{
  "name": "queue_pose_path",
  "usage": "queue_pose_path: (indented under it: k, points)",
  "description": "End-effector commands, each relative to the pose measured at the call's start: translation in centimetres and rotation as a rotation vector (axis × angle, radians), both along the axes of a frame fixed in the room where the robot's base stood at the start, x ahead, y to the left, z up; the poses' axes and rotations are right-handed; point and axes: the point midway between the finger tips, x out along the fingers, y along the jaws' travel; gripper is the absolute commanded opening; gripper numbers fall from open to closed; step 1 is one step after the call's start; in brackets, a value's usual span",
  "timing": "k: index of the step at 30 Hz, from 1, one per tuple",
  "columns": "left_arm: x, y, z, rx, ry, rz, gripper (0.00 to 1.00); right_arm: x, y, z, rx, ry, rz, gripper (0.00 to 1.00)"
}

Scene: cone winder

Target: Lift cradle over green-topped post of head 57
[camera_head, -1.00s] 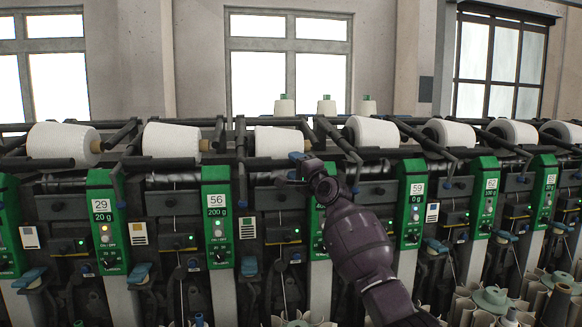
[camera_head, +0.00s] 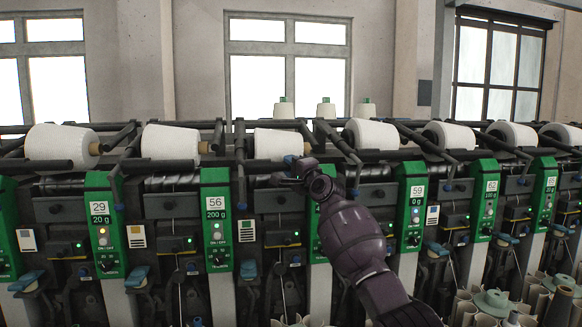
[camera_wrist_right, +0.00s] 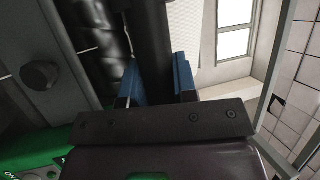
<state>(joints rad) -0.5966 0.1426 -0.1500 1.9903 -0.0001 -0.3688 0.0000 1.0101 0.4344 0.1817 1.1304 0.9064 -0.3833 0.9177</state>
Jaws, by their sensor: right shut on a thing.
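My right gripper (camera_head: 291,163) is at the front of the white cone (camera_head: 280,143) to the right of the head marked 56. In the right wrist view its blue fingers (camera_wrist_right: 157,84) stand on both sides of a dark bar of the cradle (camera_wrist_right: 151,40), shut on it. In the head view the cradle's dark front bar (camera_head: 262,166) runs left from the fingers, low before the cone. The green-topped post (camera_head: 321,248) is mostly behind my right arm; its number is hidden. My left gripper is not in view.
Neighbouring posts with green panels stand close on both sides, marked 56 (camera_head: 216,230) and 59 (camera_head: 411,215). Dark cradle arms and white cones, such as the left one (camera_head: 170,142), line the top. Paper-like holders and cone tubes (camera_head: 493,300) crowd the lower right.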

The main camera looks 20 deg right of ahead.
Motion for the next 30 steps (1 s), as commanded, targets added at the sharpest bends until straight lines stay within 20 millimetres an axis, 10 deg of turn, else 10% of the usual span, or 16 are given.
queue_pose_path:
  k: [11, 30]
  points:
    - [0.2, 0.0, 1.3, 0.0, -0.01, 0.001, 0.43, -0.4, 0.1, 1.5, 0.001, -0.005, 0.001, 0.0]
    - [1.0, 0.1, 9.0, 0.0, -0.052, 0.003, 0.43, -0.9, 0.2, 10.4, 0.0, -0.008, -0.001, 0.0]
